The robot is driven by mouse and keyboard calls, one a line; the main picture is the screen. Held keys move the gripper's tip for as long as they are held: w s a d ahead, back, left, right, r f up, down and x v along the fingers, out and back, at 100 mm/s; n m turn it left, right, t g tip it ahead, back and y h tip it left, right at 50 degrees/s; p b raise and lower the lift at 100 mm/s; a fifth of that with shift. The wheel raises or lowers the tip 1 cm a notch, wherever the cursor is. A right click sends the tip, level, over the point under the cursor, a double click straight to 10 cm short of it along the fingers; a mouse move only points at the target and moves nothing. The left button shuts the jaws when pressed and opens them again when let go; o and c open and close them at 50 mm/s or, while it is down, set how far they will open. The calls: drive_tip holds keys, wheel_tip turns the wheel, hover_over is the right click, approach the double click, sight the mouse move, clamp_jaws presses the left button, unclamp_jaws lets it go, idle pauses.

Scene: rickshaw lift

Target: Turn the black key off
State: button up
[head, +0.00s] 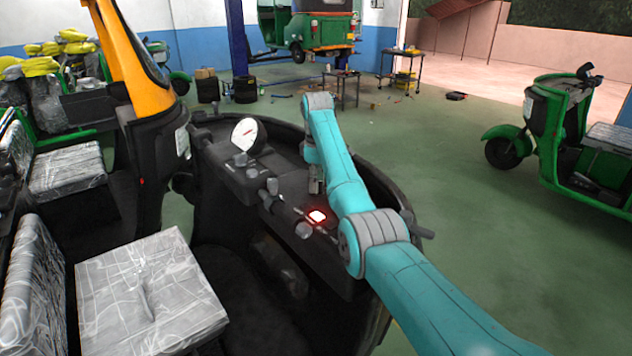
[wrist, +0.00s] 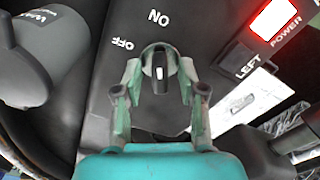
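The black key (wrist: 160,72) is a dark round knob with a raised grip and a white mark, on the dark dashboard in the wrist view. Its grip lies along the picture's up-down line, in line with the ON label (wrist: 158,17). The OFF label (wrist: 123,43) is up and left of it. My gripper (wrist: 160,76) is open, with one finger on each side of the key; contact cannot be told. In the head view my gripper (head: 316,182) points down at the dashboard, and the key is hidden. The POWER light (wrist: 273,19) glows red; it also shows in the head view (head: 317,216).
A grey knob (wrist: 40,65) stands left of the key in the wrist view, and a LEFT switch (wrist: 243,67) is to the right. The head view shows a round white gauge (head: 246,134) on the dashboard and a plastic-wrapped seat (head: 150,290) at lower left.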

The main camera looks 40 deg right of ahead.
clamp_jaws()
drive_tip(key=shift+n, duration=0.3)
drive_tip(key=n, duration=1.1)
drive_tip(key=shift+n, duration=0.3)
idle(0.4)
drive_tip(key=shift+o, duration=0.9)
unclamp_jaws()
